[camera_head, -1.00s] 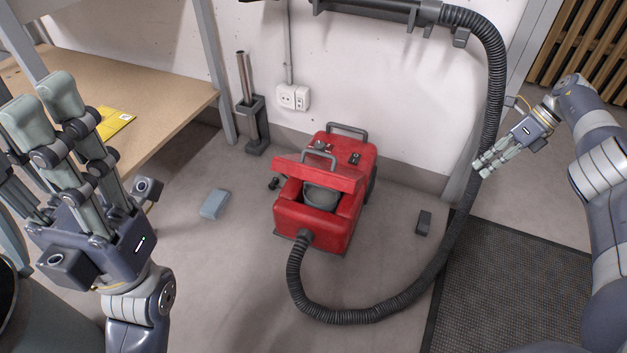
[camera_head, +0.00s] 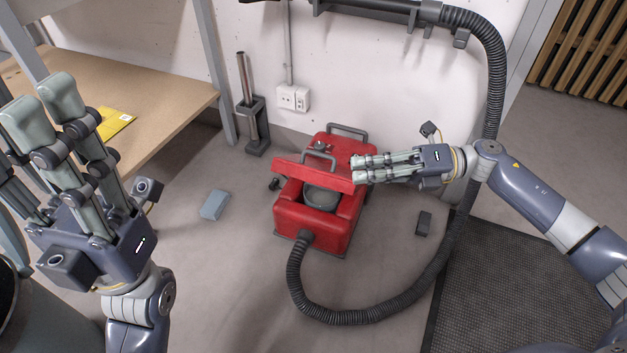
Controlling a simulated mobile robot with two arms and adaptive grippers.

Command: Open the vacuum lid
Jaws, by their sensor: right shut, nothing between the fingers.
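The red vacuum (camera_head: 312,228) stands on the floor in the middle of the picture. Its red lid (camera_head: 312,174), with a grey handle (camera_head: 318,157), is tilted up, and a grey container (camera_head: 322,196) shows in the opening below it. My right gripper (camera_head: 358,169) is shut and empty, with its fingertips at the right end of the lid; I cannot tell whether they touch it. My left gripper (camera_head: 42,100) is raised at the left, far from the vacuum, with its fingers apart and nothing visible between them.
A black hose (camera_head: 345,316) loops from the vacuum's front along the floor and up the wall. A wooden table (camera_head: 165,105) stands at the left. A grey-blue block (camera_head: 215,204) and a dark block (camera_head: 424,223) lie on the floor either side. A dark mat (camera_head: 510,285) lies at the right.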

